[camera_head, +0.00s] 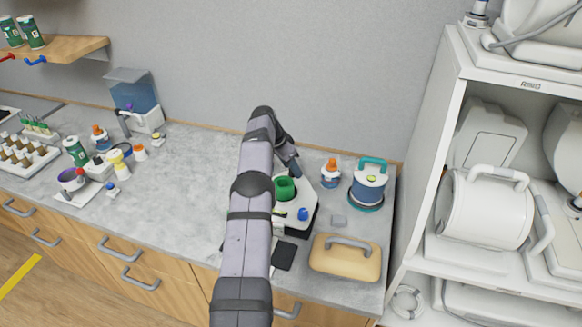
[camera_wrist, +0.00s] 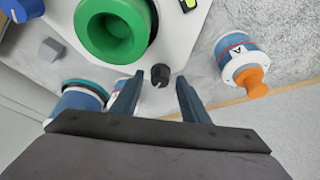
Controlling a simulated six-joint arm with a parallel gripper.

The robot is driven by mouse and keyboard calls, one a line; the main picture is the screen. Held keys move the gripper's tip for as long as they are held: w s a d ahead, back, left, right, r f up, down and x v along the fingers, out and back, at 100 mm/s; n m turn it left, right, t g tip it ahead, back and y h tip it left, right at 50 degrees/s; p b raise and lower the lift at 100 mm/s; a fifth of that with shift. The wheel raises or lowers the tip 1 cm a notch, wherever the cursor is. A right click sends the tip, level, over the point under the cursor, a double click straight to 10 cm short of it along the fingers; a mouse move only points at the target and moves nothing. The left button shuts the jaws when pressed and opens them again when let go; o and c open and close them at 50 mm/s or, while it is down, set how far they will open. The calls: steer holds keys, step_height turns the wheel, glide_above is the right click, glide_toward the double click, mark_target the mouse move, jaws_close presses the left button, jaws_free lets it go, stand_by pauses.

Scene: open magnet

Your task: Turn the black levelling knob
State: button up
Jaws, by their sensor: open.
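The black levelling knob (camera_wrist: 160,75) shows in the wrist view as a small dark knob at the edge of the white instrument (camera_wrist: 178,45). The instrument carries a green ring-shaped part (camera_wrist: 112,28) and stands on the counter in the head view (camera_head: 301,226). My gripper (camera_wrist: 157,84) is open, with one finger on either side of the knob in the picture. Whether the fingers are level with it or touch it, I cannot tell. In the head view, my gripper (camera_head: 291,166) is at the instrument's back edge and the knob is hidden.
An orange-topped bottle (camera_head: 330,174) and a blue pot with a teal handle (camera_head: 368,186) stand close to the right. A tan case (camera_head: 345,258), a grey block (camera_head: 339,221) and a dark pad (camera_head: 284,255) lie nearer the front. The counter's middle left is clear.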

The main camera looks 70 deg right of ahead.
steer(key=b+v, duration=0.3)
steer(key=v, duration=0.4)
steer(key=shift+r, duration=0.15)
steer(key=shift+o, duration=0.2)
steer(key=s+r+m+b, duration=0.2)
steer(key=s+m, duration=0.1)
steer(key=s, duration=0.9)
steer(key=w+f+n+t, duration=0.2)
steer(key=w+n+t, duration=0.3)
steer(key=n, duration=1.2)
steer(key=shift+w+f+n, duration=0.25)
steer(key=shift+w+n, duration=0.05)
steer(key=shift+w, duration=1.25)
steer(key=shift+d, duration=0.15)
